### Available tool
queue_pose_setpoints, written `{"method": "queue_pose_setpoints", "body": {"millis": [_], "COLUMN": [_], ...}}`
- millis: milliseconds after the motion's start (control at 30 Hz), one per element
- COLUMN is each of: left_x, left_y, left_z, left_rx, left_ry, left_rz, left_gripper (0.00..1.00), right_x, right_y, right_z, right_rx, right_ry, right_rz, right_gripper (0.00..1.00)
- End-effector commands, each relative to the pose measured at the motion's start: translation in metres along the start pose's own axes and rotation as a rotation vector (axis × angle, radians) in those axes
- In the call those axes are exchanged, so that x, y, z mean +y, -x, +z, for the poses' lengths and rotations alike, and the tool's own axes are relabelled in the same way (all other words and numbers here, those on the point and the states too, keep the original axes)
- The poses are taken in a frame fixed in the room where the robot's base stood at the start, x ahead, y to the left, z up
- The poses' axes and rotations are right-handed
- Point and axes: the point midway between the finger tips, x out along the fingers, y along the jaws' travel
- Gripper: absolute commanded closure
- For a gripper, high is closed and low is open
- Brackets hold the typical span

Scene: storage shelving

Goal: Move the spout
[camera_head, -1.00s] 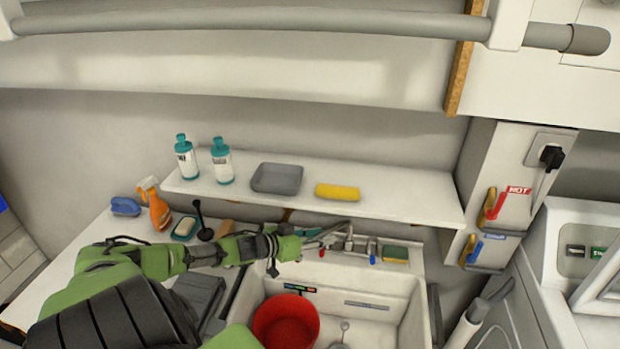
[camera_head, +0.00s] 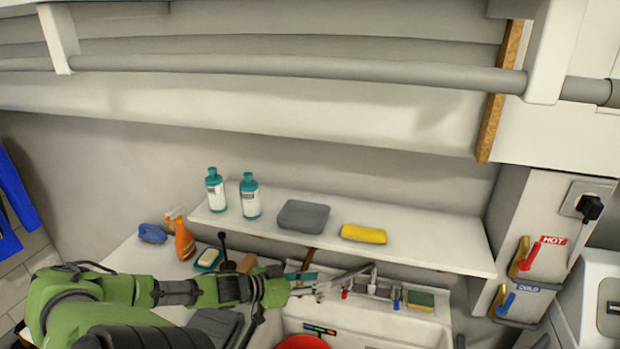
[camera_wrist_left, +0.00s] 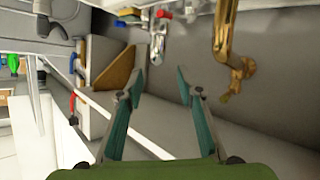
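The silver spout (camera_head: 350,276) slants over the back edge of the sink, beside a tap with red and blue handles. My left gripper (camera_head: 308,284) is at the spout's left end in the head view. I cannot tell there whether they touch. In the left wrist view the teal fingers (camera_wrist_left: 160,76) stand apart with nothing between them. A silver tap part (camera_wrist_left: 158,42) with a red handle lies beyond the fingertips. A brass-coloured fitting (camera_wrist_left: 229,50) is to the right of it. My right gripper is not in view.
A shelf (camera_head: 430,241) hangs above the tap, holding two bottles (camera_head: 249,197), a grey tray (camera_head: 303,216) and a yellow sponge (camera_head: 363,233). A red bucket (camera_head: 302,342) is in the sink (camera_head: 400,334). A spray bottle (camera_head: 184,240) stands left.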

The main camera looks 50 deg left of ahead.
Motion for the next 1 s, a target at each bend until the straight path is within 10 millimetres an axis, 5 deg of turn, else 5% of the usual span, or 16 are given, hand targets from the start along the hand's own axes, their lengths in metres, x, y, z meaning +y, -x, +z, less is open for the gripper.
{"method": "queue_pose_setpoints", "body": {"millis": [233, 1000], "left_x": [0.000, 0.000], "left_y": [0.014, 0.015], "left_z": [0.000, -0.001], "left_rx": [0.000, 0.000], "left_ry": [0.000, 0.000], "left_rz": [0.000, -0.001], "left_gripper": [0.66, 0.66], "right_x": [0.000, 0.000], "right_y": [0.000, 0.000], "right_z": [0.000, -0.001], "right_rx": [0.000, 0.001], "right_ry": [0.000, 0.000], "right_rz": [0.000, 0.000], "right_gripper": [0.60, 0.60]}}
